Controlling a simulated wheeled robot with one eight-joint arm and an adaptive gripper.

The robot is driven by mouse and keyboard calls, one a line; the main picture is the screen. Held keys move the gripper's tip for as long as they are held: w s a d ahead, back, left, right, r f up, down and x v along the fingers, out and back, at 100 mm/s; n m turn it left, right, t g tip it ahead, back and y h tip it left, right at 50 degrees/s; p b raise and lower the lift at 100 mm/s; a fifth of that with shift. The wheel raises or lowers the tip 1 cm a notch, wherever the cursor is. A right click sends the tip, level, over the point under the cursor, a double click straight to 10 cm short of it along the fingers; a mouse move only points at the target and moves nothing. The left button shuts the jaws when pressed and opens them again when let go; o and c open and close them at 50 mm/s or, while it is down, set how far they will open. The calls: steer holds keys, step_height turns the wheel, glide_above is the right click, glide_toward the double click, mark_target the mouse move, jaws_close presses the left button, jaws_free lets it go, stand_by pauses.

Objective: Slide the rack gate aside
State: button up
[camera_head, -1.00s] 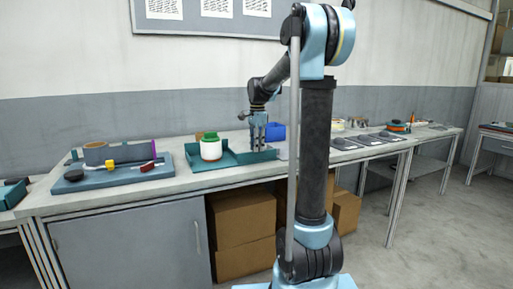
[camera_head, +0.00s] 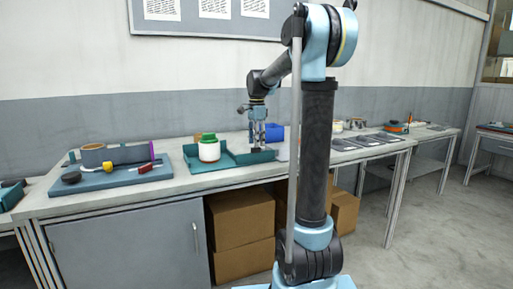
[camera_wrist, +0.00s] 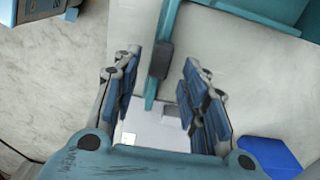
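The teal rack (camera_head: 225,160) lies on the bench, with a white spool with a green top (camera_head: 209,149) standing in it. A narrow teal bar with a dark grip, seemingly the rack gate (camera_wrist: 153,85), shows in the wrist view beyond my fingers. My gripper (camera_head: 257,147) points down over the rack's right end. In the wrist view my gripper (camera_wrist: 165,72) is open, its blue-padded fingers apart, with the dark grip seen between their tips, nearer the left one. I cannot tell whether either finger touches it.
A tray (camera_head: 105,178) with tape and small tools lies to the left. Flat dark plates (camera_head: 365,140) lie to the right.

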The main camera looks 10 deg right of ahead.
step_height(320, 180, up, 9)
stand_by(0.3)
steer(key=shift+f, duration=0.1)
steer(key=s+d+f+n, duration=0.2)
steer(key=s+f, duration=0.2)
steer(key=s, duration=0.3)
steer(key=s+d+f+n+t, duration=0.1)
steer(key=s+f+n, duration=0.2)
steer(key=s, duration=0.3)
steer(key=s+d+f+n, duration=0.2)
steer(key=s+f, duration=0.2)
steer(key=s, duration=0.3)
steer(key=s+d+f+n+t, duration=0.1)
steer(key=s+f+n, duration=0.6)
steer(key=s+f, duration=0.9)
step_height(320, 180, down, 2)
steer(key=shift+s+d+f+n, duration=0.1)
steer(key=shift+s+d+n, duration=0.05)
steer(key=shift+d+n, duration=0.25)
steer(key=shift+w+f, duration=0.2)
steer(key=shift+w, duration=0.2)
